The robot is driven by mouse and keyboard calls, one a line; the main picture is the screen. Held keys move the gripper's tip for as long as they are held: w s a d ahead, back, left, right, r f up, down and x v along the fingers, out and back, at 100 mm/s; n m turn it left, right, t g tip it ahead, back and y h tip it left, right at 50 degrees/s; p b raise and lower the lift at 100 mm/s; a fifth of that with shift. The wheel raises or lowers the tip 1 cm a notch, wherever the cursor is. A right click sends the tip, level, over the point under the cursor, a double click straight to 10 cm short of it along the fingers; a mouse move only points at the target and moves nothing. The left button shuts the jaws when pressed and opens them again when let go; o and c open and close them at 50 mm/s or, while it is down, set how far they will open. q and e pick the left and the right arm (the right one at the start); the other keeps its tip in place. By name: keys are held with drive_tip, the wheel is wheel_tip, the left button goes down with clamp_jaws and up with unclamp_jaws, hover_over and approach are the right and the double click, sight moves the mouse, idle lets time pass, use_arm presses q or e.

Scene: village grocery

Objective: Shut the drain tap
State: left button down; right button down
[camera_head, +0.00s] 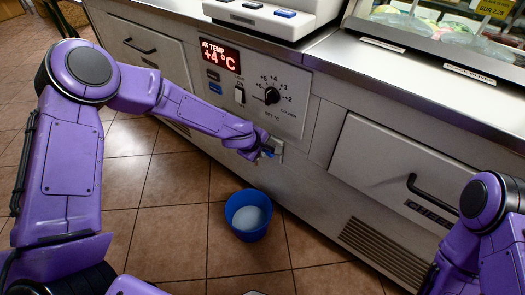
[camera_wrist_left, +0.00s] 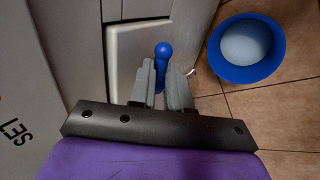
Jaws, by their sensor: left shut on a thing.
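The drain tap's blue lever (camera_wrist_left: 163,52) has a round knob and sticks out in front of a pale grey plate (camera_wrist_left: 138,60) low on the counter front. My left gripper (camera_wrist_left: 162,77) is shut on this lever, with one grey finger on each side of it. In the head view my left gripper (camera_head: 263,153) is at the tap, and only a bit of the blue lever (camera_head: 268,152) shows. The tap's spout is mostly hidden by the fingers, and I cannot tell whether it is running. My right arm shows at the right edge; its gripper is out of view.
A blue bucket (camera_head: 235,228) holding pale liquid stands on the tiled floor below the tap. Above the tap is a control panel (camera_head: 292,108) with a red display and a black dial. A drawer with a black handle (camera_head: 430,193) is to the right.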

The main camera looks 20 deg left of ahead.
use_arm(q)
drive_tip(key=c, duration=1.1)
unclamp_jaws()
drive_tip(key=p+v, duration=0.4)
drive_tip(key=v, duration=0.6)
drive_tip(key=shift+r, duration=0.2)
drive_tip(key=shift+s+a, duration=0.1)
